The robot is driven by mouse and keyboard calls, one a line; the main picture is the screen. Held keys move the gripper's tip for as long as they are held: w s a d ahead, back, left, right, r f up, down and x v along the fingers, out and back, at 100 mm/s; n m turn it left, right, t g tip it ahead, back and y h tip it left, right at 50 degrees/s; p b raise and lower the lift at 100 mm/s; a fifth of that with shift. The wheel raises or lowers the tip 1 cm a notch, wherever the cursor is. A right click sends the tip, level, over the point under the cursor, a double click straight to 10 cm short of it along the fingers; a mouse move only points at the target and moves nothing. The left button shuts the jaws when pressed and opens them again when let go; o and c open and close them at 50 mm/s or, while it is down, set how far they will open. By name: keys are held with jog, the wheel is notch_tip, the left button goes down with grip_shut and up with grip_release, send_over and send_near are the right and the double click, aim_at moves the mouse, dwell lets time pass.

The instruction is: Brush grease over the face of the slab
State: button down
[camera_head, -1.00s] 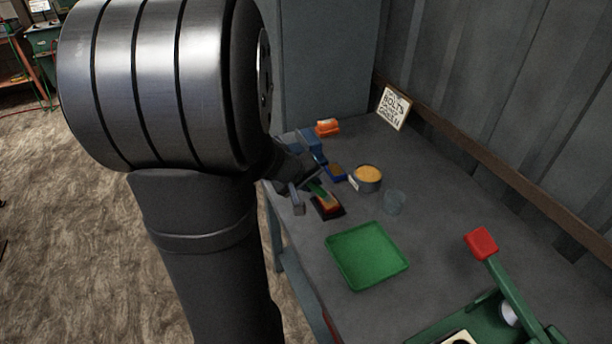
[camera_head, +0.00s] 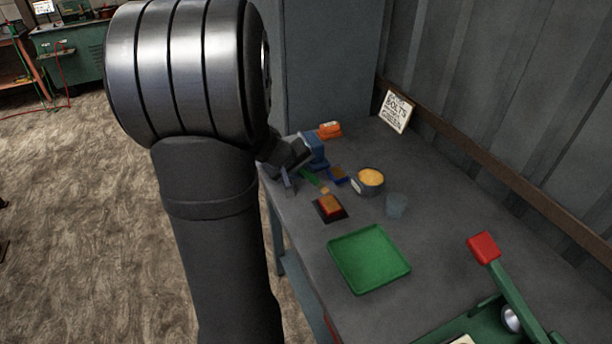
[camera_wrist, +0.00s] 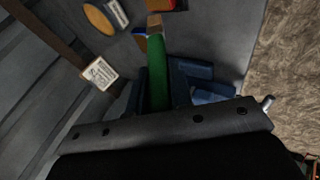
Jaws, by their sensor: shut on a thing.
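My gripper (camera_head: 293,164) is shut on a brush with a green handle (camera_head: 310,178). Its pale tan bristle end (camera_head: 326,190) points toward the slab and appears just behind it; contact is unclear. In the wrist view the green handle (camera_wrist: 158,80) runs up from the jaws to the tan end (camera_wrist: 155,22), and the slab (camera_wrist: 165,4) shows only at the top edge. A tin (camera_head: 369,181) of yellow-orange grease stands to the slab's right.
A small blue tray (camera_head: 345,181) with brown contents sits beside the tin. A blue object (camera_head: 315,147) stands close behind my gripper.

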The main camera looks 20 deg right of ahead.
jog(key=shift+r, duration=3.85)
